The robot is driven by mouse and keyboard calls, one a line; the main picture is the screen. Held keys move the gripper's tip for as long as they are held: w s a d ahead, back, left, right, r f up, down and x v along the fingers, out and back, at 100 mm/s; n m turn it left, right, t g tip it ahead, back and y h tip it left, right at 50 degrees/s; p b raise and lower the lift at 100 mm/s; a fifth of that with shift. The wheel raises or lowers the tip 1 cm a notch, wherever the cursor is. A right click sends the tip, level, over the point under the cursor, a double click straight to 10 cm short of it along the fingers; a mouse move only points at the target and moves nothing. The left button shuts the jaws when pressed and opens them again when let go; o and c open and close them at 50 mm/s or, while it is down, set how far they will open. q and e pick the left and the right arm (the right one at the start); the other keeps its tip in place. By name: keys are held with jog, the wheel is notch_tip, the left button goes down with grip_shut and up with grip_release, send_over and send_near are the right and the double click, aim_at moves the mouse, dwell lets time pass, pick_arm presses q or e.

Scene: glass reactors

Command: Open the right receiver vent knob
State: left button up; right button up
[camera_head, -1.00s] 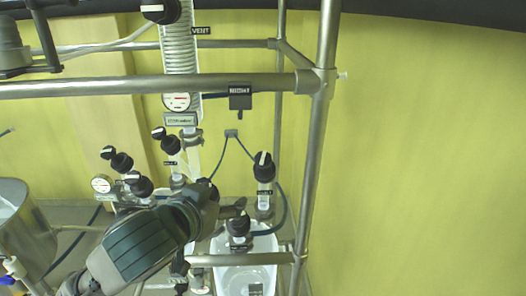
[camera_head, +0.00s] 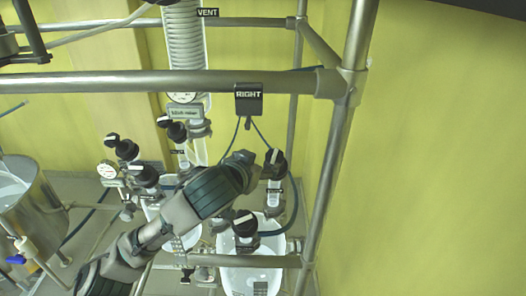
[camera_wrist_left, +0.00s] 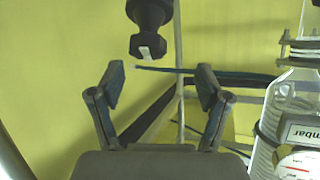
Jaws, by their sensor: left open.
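A black knob with a white mark (camera_head: 275,160) tops a clear glass piece with a small label, under the RIGHT sign. In the left wrist view the gripper (camera_wrist_left: 161,78) is open and empty. A black knob with a white mark (camera_wrist_left: 148,22) appears beyond and above the gap between its fingers, apart from them. My right gripper is not in view.
A metal rail (camera_head: 180,82) crosses above the arm, and a metal post (camera_head: 337,150) stands right of the knobs. More black knobs (camera_head: 126,149) and a gauge (camera_head: 107,169) are at left. The yellow wall at right is clear.

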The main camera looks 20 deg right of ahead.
aim_at(275, 158)
pick_arm(q)
jog(key=w+d, duration=0.1)
jog(key=d, duration=0.1)
jog(key=w+d+f+p, duration=0.1)
jog(key=d, duration=0.2)
jog(key=w+d+f, duration=0.1)
jog(key=d, duration=0.1)
jog(key=shift+w+d, duration=0.15)
jog(key=shift+d, duration=0.1)
jog(key=shift+w+f+p, duration=0.25)
jog(key=shift+w+p, duration=0.05)
jog(key=shift+w, duration=0.05)
jog(key=a, duration=0.3)
jog(key=shift+w+a, duration=0.3)
jog(key=shift+a, duration=0.1)
jog(key=shift+c, duration=0.2)
jog(key=shift+d+r, duration=0.1)
jog(key=c, duration=0.4)
jog(key=shift+s+d, duration=0.3)
jog(key=shift+d, duration=0.6)
jog(key=c, duration=0.7)
jog(key=shift+d, duration=0.1)
jog(key=shift+w, duration=0.1)
jog(key=shift+w+a+f, duration=0.1)
jog(key=shift+a+f, duration=0.1)
jog(key=shift+f, duration=0.05)
jog(key=shift+d+f, duration=0.1)
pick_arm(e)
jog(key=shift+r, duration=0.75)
